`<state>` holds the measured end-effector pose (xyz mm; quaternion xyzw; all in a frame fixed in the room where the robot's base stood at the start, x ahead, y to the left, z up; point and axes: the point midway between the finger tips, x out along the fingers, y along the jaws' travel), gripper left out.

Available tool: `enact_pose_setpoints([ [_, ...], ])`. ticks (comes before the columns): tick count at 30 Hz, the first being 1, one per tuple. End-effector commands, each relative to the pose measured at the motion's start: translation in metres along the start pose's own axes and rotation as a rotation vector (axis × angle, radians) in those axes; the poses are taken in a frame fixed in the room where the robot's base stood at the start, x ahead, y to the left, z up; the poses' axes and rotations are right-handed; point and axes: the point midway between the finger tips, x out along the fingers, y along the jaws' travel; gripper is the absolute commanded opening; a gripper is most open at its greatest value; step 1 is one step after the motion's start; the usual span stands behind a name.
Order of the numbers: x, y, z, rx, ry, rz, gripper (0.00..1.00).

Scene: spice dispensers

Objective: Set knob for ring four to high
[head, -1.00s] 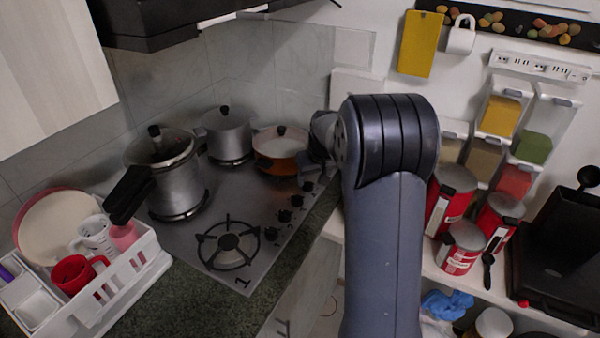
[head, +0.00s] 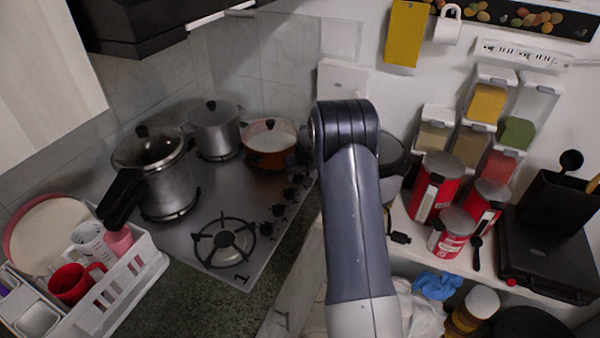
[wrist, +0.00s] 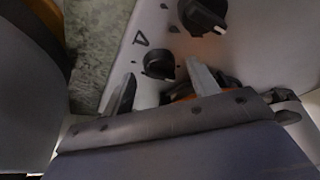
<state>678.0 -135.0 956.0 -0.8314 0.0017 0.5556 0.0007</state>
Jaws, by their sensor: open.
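In the wrist view my gripper (wrist: 162,70) is open, its two fingers on either side of a black stove knob (wrist: 158,66). I cannot tell whether they touch it. A dark printed mark (wrist: 140,40), resembling a 4, is on the metal beside this knob. A second black knob (wrist: 203,16) with a pale pointer is above and to the right. In the head view several knobs line the right edge of the steel cooktop (head: 200,235); the nearest is the front knob (head: 266,228).
A pressure cooker (head: 165,180), a steel pot (head: 214,128) and an orange pan (head: 271,150) stand on the cooktop. The front-left burner (head: 224,240) is bare. A white dish rack (head: 125,290) is at left. Red canisters (head: 437,190) stand on the shelf right of my arm.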

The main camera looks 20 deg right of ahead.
Motion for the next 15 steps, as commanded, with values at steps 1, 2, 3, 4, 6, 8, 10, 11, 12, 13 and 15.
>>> enact_pose_setpoints([
  [1, 0.0033, -0.0002, 0.0000, 0.000, -0.001, -0.001, 0.57],
  [2, 0.0050, -0.0002, -0.0001, 0.000, -0.001, 0.000, 0.57],
  [3, 0.0068, -0.0002, -0.0001, 0.000, -0.001, 0.000, 0.57],
  [4, 0.0080, -0.0003, 0.0000, 0.000, -0.001, 0.000, 0.57],
  [6, 0.0099, -0.0002, 0.0003, 0.000, -0.001, 0.000, 0.57],
  [8, 0.0106, -0.0002, 0.0004, 0.000, -0.001, 0.000, 0.57],
  [10, 0.0107, -0.0002, 0.0004, 0.000, 0.000, 0.000, 0.57],
  [11, 0.0107, -0.0002, 0.0004, 0.000, 0.000, 0.000, 0.57],
  [12, 0.0106, -0.0002, 0.0004, 0.000, 0.000, 0.000, 0.57],
  [13, 0.0105, -0.0002, 0.0004, 0.000, 0.000, 0.000, 0.57],
  [15, 0.0105, -0.0001, 0.0004, 0.000, 0.000, 0.000, 0.53],
])
